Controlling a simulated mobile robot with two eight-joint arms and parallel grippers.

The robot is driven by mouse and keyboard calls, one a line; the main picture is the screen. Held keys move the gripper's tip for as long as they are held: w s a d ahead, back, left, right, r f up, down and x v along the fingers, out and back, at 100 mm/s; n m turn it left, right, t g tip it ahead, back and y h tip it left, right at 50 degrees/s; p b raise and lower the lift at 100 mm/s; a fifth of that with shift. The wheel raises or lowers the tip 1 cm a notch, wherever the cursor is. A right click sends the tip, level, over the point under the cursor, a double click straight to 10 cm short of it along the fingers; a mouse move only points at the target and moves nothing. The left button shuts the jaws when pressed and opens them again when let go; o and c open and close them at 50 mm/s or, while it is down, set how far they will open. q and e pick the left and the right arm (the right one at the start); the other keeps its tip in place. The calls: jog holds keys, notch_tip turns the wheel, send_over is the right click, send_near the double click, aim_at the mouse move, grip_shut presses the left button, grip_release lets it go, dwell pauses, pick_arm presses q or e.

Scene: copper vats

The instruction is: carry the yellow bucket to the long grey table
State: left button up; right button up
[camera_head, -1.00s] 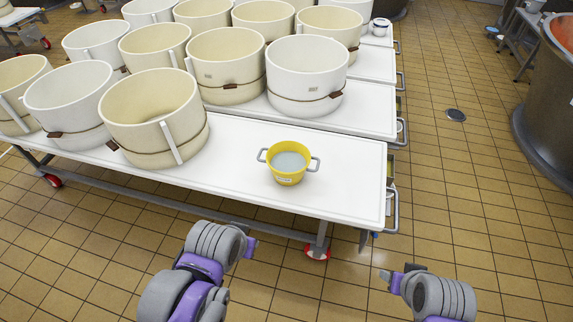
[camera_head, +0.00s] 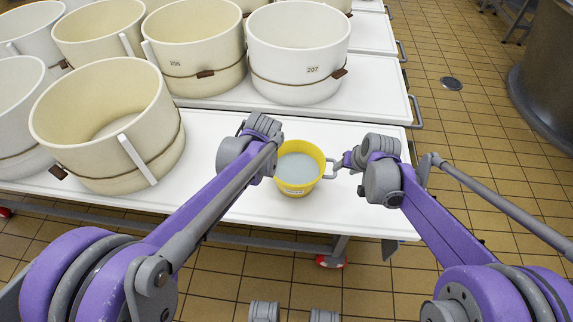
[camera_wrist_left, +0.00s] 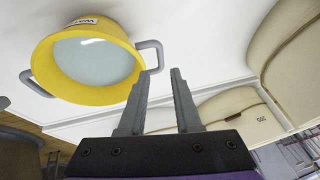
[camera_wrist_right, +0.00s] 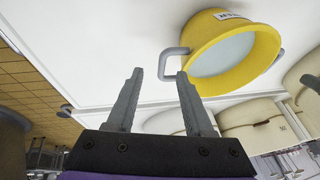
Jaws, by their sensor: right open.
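The yellow bucket (camera_head: 298,168) stands upright on a white-topped table (camera_head: 230,205), with pale liquid or a pale inside and a grey handle on each side. My right gripper (camera_head: 341,163) is open at the bucket's right handle. In the right wrist view its fingers (camera_wrist_right: 157,90) are spread, with the handle (camera_wrist_right: 172,63) near the fingertips. My left gripper is hidden behind its own wrist in the head view, at the bucket's left side. In the left wrist view its fingers (camera_wrist_left: 160,88) are apart and empty, with the other handle (camera_wrist_left: 152,55) near the tips. No long grey table is clearly identifiable.
A big round vat (camera_head: 545,90) is at the far right. Tiled floor (camera_head: 470,150) is free to the right, with a drain (camera_head: 451,84).

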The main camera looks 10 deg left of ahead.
pick_arm(q)
jog(key=shift+w+a+f, duration=0.1)
jog(key=shift+w+f, duration=0.45)
jog(key=shift+w, duration=0.2)
jog(key=x, duration=1)
jog(key=shift+f, duration=0.25)
pick_arm(e)
jog(key=x, duration=1.2)
jog(key=shift+w+a, duration=0.3)
jog(key=shift+w, duration=0.05)
pick_arm(q)
grip_shut()
pick_arm(e)
jog(key=c, duration=0.6)
grip_shut()
pick_arm(q)
jog(key=shift+r, duration=0.1)
pick_arm(e)
jog(key=shift+r, duration=0.1)
